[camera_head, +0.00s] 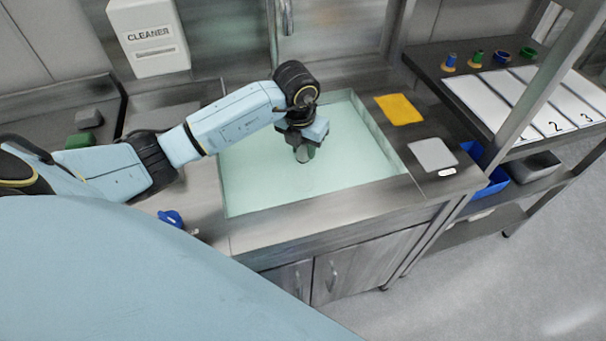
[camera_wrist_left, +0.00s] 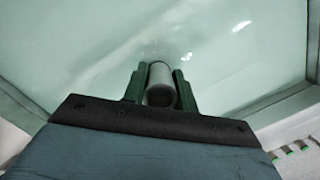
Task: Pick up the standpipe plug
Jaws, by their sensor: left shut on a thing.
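The standpipe plug (camera_head: 303,155) is a grey cylinder in the water-filled sink (camera_head: 245,185). My left gripper (camera_head: 302,144) is over the sink, pointing down, and is shut on the plug's upper part. In the left wrist view the plug (camera_wrist_left: 160,84) sits between the two dark fingers of my left gripper (camera_wrist_left: 160,88), with its rounded end showing. The plug's lower end is hard to make out, so I cannot tell whether it touches the sink floor. My right gripper is not in view.
A yellow cloth (camera_head: 398,109) and a grey pad (camera_head: 432,154) lie on the counter right of the sink. A blue object (camera_head: 171,218) is at the front left. A rack with numbered white panels (camera_head: 512,100) stands at the right. A cleaner dispenser (camera_head: 148,38) hangs behind.

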